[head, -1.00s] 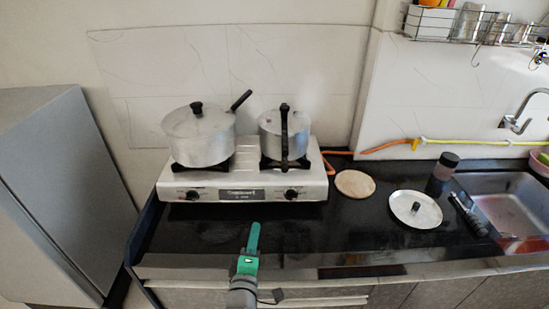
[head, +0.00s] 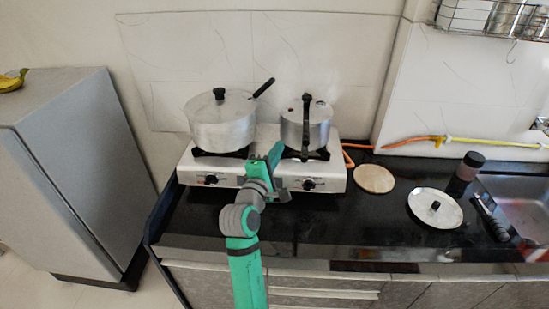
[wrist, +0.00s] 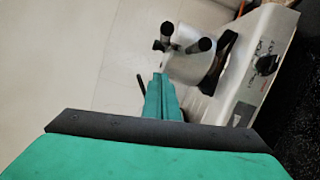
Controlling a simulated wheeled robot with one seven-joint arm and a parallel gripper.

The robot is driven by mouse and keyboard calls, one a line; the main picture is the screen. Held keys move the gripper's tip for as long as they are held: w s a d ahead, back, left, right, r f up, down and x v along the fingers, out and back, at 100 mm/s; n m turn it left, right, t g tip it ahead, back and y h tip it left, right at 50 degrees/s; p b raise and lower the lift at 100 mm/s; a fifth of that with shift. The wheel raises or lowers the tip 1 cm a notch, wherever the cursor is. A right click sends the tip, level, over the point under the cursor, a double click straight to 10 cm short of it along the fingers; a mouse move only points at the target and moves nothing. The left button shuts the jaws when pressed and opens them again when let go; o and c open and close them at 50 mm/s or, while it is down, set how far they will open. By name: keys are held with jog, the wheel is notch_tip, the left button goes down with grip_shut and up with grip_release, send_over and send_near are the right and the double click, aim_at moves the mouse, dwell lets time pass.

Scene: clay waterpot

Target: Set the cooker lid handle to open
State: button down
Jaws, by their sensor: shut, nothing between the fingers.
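The cooker (head: 318,132) is a silver pot with a lid, standing on the right burner of the white stove. Its black lid handle (head: 306,115) runs from the lid toward the front, in line with the pot's front. My gripper (head: 276,148) is shut and empty, left of the cooker and in front of the gap between the two pots. In the wrist view my gripper's green fingers (wrist: 161,80) are together, just below and left of the cooker (wrist: 207,78) and its black handle ends (wrist: 205,45). I see no contact.
A larger lidded pot (head: 222,128) with a black side handle stands on the left burner. A grey cabinet (head: 75,150) stands at left.

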jog(key=w+d+r, duration=0.1)
jog(key=w+d, duration=0.3)
jog(key=d, duration=0.1)
jog(key=shift+w, duration=0.15)
dwell(0.5)
